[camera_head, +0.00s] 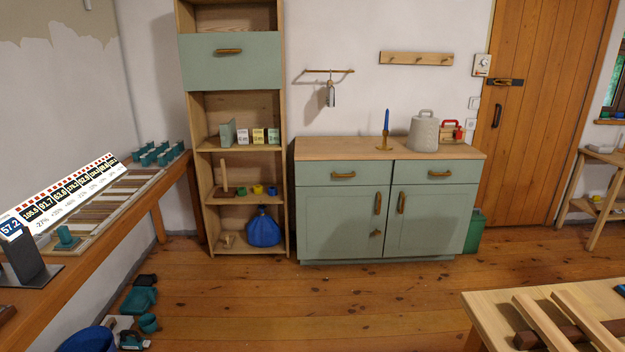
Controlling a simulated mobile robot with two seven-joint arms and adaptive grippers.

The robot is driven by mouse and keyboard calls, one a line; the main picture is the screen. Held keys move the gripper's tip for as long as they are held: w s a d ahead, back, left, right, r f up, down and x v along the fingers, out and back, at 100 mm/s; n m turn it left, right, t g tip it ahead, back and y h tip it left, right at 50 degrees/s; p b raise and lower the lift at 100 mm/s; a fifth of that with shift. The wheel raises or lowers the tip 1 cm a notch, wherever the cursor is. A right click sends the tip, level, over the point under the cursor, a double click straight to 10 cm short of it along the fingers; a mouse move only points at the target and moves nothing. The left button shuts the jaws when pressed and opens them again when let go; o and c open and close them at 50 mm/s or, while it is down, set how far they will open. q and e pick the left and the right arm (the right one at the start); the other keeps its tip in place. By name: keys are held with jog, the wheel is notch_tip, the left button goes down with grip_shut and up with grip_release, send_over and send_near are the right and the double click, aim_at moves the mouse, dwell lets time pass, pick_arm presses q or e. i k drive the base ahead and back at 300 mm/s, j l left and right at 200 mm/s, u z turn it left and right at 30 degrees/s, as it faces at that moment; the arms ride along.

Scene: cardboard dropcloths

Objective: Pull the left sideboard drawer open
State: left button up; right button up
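The sideboard (342,221) is pale green with a wooden top and stands against the far wall. Its left drawer (318,174) is closed, flush with the front, with a wooden handle (344,175) in the middle. The right drawer (459,171) beside it is also closed. Two doors below have upright handles, and a key or small knob shows at the left door's edge. Neither of my grippers is in view.
Open wooden floor (290,295) lies before the sideboard. A tall shelf unit (288,200) stands just left of it. A table with wooden slats (490,300) is at the lower right, a long workbench (95,255) at the left. Teal items and a blue tub lie on the floor at the lower left.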

aim_at(329, 172)
jog(key=i, duration=1.5)
jog(key=i+l, duration=0.15)
jog(key=i, duration=0.3)
jog(key=i+l, duration=0.1)
jog(key=i, duration=0.4)
jog(key=i+l, duration=0.15)
jog(key=i, duration=0.3)
jog(key=i+l, duration=0.25)
jog(key=l, duration=0.15)
jog(key=i+l, duration=0.3)
jog(key=l, duration=0.1)
